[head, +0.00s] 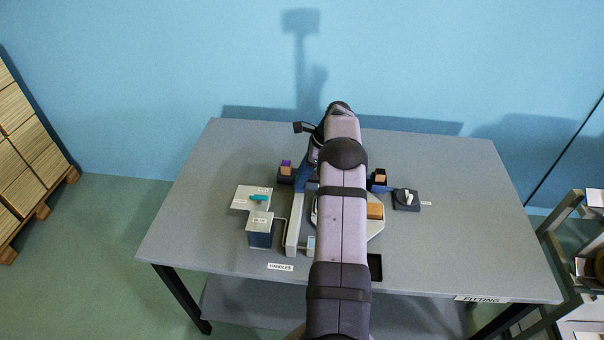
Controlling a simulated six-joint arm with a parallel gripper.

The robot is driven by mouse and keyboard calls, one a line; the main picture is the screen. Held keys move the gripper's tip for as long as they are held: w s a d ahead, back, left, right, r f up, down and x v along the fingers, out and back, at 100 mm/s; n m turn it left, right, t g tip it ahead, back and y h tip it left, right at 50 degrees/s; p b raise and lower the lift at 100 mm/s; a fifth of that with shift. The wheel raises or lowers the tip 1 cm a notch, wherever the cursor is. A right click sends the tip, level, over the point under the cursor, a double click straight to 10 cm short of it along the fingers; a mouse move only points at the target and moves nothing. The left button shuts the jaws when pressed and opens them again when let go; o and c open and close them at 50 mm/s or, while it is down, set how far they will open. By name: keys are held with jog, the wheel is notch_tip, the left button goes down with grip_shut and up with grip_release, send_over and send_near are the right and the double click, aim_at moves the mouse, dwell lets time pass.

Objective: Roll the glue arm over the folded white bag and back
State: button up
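My arm runs up the middle of the head view and bends down at its far end. My gripper (313,155) is only partly visible there, beside a blue slanting part (306,173); its fingertips cannot be made out, nor whether it touches anything. A long pale grey bar (295,225) lies left of my arm and may belong to the glue arm. A pale plate (374,228) with an orange-brown block (375,211) shows right of my arm. The folded white bag cannot be picked out; my arm covers the middle of the station.
On the grey table (190,220) stand a box (260,231), a pale plate with a teal piece (258,197), a purple-topped block (286,167) and a dark base with a white lever (406,199). The table's right side is clear. A shelf rack (560,232) stands at the right.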

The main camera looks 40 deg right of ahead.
grip_shut()
jog(key=shift+s+a, duration=0.1)
jog(key=s+a, duration=1.3)
jog(key=shift+s+a, duration=0.1)
jog(key=shift+a, duration=0.05)
dwell(0.5)
jog(key=shift+o, duration=0.3)
grip_release()
jog(key=shift+s+a, duration=0.1)
